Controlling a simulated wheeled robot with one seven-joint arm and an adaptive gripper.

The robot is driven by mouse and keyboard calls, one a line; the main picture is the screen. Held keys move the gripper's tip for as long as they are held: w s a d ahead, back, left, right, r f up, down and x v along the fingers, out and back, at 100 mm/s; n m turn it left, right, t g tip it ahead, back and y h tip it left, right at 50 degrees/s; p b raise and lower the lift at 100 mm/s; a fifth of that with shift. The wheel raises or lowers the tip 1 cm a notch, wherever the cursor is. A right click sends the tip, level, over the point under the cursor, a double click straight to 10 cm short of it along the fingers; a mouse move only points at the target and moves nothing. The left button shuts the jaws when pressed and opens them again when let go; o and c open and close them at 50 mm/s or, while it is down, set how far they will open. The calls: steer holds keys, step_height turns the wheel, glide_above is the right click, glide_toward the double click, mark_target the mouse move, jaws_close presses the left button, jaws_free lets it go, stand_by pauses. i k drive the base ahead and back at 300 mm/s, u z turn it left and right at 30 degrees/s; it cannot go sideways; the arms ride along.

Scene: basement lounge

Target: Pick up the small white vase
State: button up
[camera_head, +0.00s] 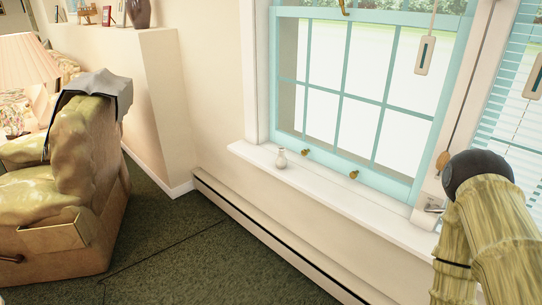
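The small white vase (281,159) stands upright on the white window sill (330,196), near the sill's left end and close to the window frame. It looks small and narrow-necked, and nothing covers it. My gripper is not in view, so I cannot see its fingers or how far it is from the vase.
Two brass window fittings (306,152) sit right of the vase. A pull (425,55) hangs before the window. A baseboard heater (258,228) runs below the sill. An armchair (75,190) stands left; dark carpet (165,255) between is clear.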

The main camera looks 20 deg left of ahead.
mark_target(281, 161)
steer(key=u, duration=0.55)
steer(key=i, duration=0.7)
steer(key=u, duration=0.65)
